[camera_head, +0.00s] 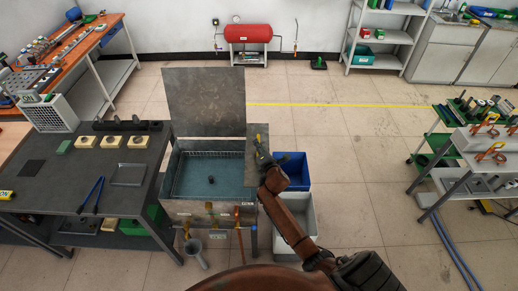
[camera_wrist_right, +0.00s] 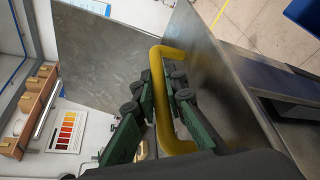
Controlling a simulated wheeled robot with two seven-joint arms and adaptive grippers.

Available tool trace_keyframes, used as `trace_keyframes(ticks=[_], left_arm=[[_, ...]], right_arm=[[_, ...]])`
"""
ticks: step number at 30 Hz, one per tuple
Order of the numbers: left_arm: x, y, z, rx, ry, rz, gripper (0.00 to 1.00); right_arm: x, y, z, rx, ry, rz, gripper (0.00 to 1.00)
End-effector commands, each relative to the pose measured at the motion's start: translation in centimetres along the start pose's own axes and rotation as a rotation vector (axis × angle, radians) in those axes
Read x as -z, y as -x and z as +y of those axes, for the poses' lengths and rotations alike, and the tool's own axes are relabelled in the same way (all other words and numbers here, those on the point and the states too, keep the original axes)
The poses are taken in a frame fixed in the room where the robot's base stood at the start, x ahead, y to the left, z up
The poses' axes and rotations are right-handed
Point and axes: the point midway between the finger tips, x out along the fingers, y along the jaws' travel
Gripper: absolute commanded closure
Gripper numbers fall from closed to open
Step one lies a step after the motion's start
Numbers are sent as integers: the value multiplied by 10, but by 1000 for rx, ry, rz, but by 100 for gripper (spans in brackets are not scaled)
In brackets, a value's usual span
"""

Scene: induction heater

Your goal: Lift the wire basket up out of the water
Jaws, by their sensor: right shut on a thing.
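The wire basket (camera_head: 208,154) shows as a thin pale wire rim inside the open metal tank (camera_head: 210,207), with blue-green water in it. A small dark object (camera_head: 211,180) is in the middle of the tank. My right gripper (camera_head: 263,153) is at the tank's right side, beside an upright grey plate. In the right wrist view, its green fingers (camera_wrist_right: 165,100) are closed around a bent yellow handle (camera_wrist_right: 157,62). Where the handle joins is hidden. My left gripper is not in view.
The tank's raised lid (camera_head: 205,100) stands behind it. A dark workbench (camera_head: 70,185) with trays and tools is on the left. A blue bin (camera_head: 294,170) and a grey bin (camera_head: 300,215) are right of the tank. Floor farther right is clear up to a cart.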

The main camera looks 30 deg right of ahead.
Motion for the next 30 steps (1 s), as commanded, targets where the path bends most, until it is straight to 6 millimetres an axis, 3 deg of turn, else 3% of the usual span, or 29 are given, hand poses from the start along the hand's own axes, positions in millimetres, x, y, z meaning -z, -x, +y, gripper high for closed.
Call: trace_keyframes(ticks=[1,9,27,28,30], left_arm=[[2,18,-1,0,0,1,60],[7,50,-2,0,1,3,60],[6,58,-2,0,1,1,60],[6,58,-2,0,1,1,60],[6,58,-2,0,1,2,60]], right_arm=[[-14,4,23,-13,5,-6,100],[-34,12,54,-11,4,-6,100],[-39,14,63,-10,2,-5,100],[-39,14,63,-10,2,-5,88],[-39,14,63,-11,2,-5,83]])
